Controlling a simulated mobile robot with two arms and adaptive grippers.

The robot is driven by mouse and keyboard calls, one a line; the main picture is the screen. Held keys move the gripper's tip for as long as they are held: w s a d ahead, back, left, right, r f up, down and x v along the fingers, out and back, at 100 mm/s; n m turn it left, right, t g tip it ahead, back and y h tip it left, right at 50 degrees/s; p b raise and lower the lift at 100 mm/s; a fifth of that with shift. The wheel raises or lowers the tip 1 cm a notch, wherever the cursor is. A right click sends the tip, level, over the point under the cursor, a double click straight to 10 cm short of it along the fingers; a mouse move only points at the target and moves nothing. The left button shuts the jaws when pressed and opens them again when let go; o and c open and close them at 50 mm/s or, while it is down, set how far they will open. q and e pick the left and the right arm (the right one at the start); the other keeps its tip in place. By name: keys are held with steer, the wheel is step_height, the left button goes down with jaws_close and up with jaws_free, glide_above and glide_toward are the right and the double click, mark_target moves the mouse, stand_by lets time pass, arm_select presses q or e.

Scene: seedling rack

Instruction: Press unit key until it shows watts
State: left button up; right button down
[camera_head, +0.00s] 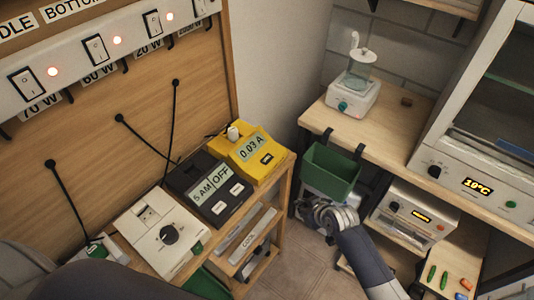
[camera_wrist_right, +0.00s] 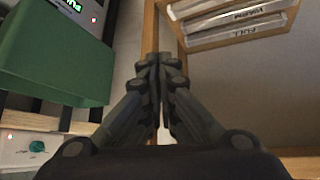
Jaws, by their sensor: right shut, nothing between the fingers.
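The yellow meter (camera_head: 258,171) stands on the wooden bench top at its far right end. Its display (camera_head: 251,148) reads 0.03 A. A small dark key (camera_head: 267,158) sits below the display; its label is too small to read. My right gripper (camera_head: 328,213) is to the right of and lower than the meter, apart from it, by the green bin. In the right wrist view the fingers (camera_wrist_right: 161,62) are together with nothing between them, and the meter does not show. My left gripper is not visible.
A black timer (camera_head: 209,186) reading 5 AM and OFF and a white dial unit (camera_head: 163,230) stand left of the meter. A green bin (camera_head: 330,172) hangs from the right bench and also shows in the right wrist view (camera_wrist_right: 55,55). Open floor lies between the benches.

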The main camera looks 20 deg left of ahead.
steer(key=a+r+n+y+p, duration=0.1)
steer(key=a+r+n, duration=0.3)
steer(key=r, duration=0.6)
steer(key=a+r+n+y+p, duration=0.1)
steer(key=a+r, duration=0.5)
steer(key=r, duration=0.4)
step_height(320, 180, up, 7)
steer(key=n, duration=0.5)
glide_above(265, 161)
steer(key=shift+p, duration=0.4)
steer(key=shift+a, duration=0.1)
steer(key=shift+w+f, duration=0.1)
step_height(265, 161, down, 7)
steer(key=b, duration=0.6)
steer(key=shift+f+b, duration=0.35)
steer(key=shift+f, duration=0.45)
steer(key=shift+f, duration=0.15)
steer(key=shift+f, duration=0.3)
